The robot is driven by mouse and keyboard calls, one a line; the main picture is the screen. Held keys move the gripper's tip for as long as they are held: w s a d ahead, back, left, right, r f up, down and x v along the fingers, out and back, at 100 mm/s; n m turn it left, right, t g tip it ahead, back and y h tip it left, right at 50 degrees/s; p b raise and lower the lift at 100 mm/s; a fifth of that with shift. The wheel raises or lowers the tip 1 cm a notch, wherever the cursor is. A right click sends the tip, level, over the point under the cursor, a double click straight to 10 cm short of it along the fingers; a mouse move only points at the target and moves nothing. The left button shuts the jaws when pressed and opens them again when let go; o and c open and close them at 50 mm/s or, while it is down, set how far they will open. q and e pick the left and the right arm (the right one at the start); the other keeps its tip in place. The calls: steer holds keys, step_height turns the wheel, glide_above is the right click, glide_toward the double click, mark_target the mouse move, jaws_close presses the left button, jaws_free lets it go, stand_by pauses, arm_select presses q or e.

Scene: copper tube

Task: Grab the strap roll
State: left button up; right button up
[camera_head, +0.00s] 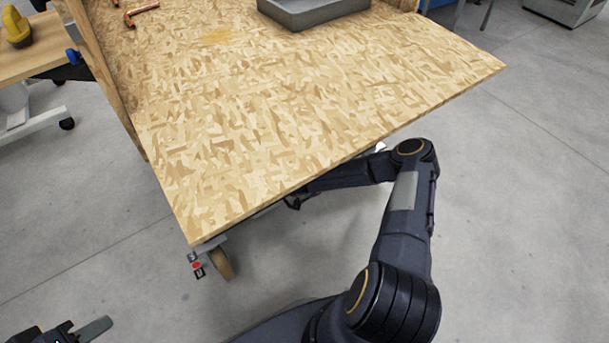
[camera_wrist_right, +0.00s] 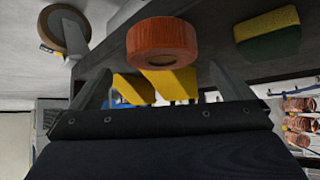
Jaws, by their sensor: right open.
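An orange-red roll (camera_wrist_right: 162,45), which looks like the strap roll, shows in the right wrist view on a dark shelf surface (camera_wrist_right: 205,25). My right gripper (camera_wrist_right: 160,72) is open, with one finger to each side of the roll in the picture. I cannot tell whether either finger touches it. In the head view my right arm reaches under the wooden tabletop, which hides the right gripper and the roll. My left gripper (camera_head: 75,331) is partly in view at the bottom left corner, away from the table. Its opening cannot be made out.
The wooden tabletop (camera_head: 270,110) carries a grey tray (camera_head: 315,10) and a copper fitting (camera_head: 141,10). Yellow objects (camera_wrist_right: 180,84) lie behind the roll, and a yellow-green sponge (camera_wrist_right: 268,33) is to its right. A caster wheel (camera_wrist_right: 64,32) is upper left.

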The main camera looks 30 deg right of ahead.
steer(key=b+x, duration=0.3)
steer(key=x, duration=0.2)
steer(key=shift+w+a+f, duration=0.1)
steer(key=shift+w+f, duration=0.2)
steer(key=shift+w, duration=0.1)
steer(key=shift+r, duration=0.1)
steer(key=c, duration=1.1)
